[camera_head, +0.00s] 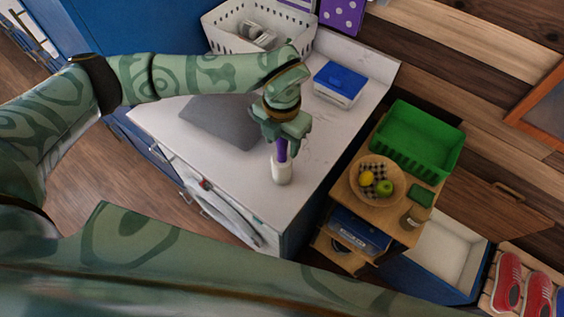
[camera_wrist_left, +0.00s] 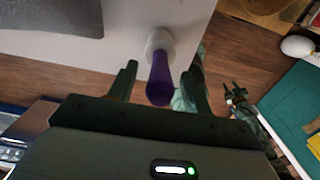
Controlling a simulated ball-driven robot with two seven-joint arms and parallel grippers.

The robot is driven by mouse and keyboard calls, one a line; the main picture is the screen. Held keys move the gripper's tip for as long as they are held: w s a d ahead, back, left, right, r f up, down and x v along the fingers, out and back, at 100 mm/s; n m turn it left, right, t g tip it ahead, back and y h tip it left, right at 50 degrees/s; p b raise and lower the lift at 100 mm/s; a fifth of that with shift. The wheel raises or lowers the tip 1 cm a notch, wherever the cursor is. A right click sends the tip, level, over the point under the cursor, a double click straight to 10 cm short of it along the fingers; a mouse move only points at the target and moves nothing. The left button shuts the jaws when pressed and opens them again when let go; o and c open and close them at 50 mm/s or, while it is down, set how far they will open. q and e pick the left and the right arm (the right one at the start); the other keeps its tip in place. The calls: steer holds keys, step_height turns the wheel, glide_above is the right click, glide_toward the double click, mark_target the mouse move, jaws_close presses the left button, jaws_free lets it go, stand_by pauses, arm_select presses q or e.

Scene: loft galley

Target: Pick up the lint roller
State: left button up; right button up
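The lint roller has a purple handle (camera_head: 282,151) and a white roller end (camera_head: 282,172). It stands upright, white end down, near the front edge of the white counter (camera_head: 240,165). My left gripper (camera_head: 283,139) is over it, pointing down at the handle's upper part. In the left wrist view, the purple handle (camera_wrist_left: 160,80) lies between the two spread fingers, with a gap on each side. The white end (camera_wrist_left: 160,42) shows beyond it. My right gripper (camera_wrist_left: 237,93) is small in the left wrist view, away from the lint roller, and its fingers look apart.
A dark grey flat panel (camera_head: 220,122) lies on the counter behind my left gripper. A blue-lidded box (camera_head: 340,83) and a white basket (camera_head: 225,38) stand farther back. To the right, a wooden cart holds a fruit bowl (camera_head: 359,184) and a green bin (camera_head: 415,143).

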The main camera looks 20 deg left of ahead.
arm_select(q)
jaws_close()
steer(key=shift+r, duration=0.1)
steer(key=shift+r, duration=0.25)
step_height(320, 180, up, 3)
steer(key=shift+f+b, duration=0.15)
steer(key=shift+b, duration=0.3)
steer(key=s+d+r+b, duration=0.2)
steer(key=s+d+r, duration=0.7)
steer(key=s, duration=0.1)
steer(key=shift+d+r, duration=0.35)
steer(key=shift+d, duration=0.05)
